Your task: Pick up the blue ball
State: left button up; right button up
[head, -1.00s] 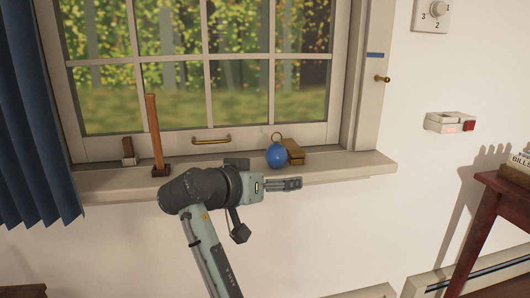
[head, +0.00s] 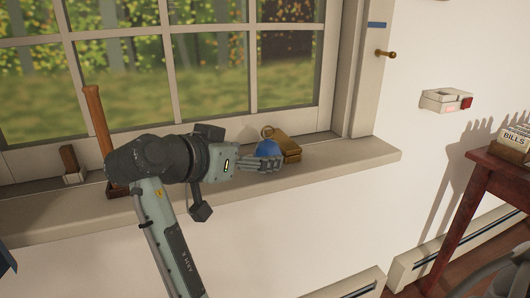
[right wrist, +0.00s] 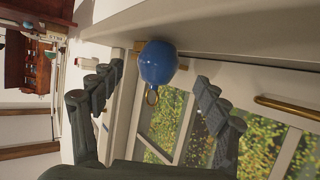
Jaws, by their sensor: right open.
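The blue ball (head: 268,148) sits on the window sill (head: 345,157), with a brass ring at its top. In the head view my right gripper (head: 266,163) is in front of it and covers its lower part. In the right wrist view the ball (right wrist: 158,62) shows beyond and between the two spread fingers of my right gripper (right wrist: 160,90). The gripper is open and empty. I cannot tell whether a finger touches the ball. My left gripper is not in view.
A wooden-handled tool (head: 98,125) and a small brush-like object (head: 70,163) stand on the left of the sill. The window (head: 215,70) rises behind. A reddish table (head: 480,185) stands at the right.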

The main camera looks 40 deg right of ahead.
aim_at(260, 154)
jog(key=x, duration=0.5)
jog(key=c, duration=1.3)
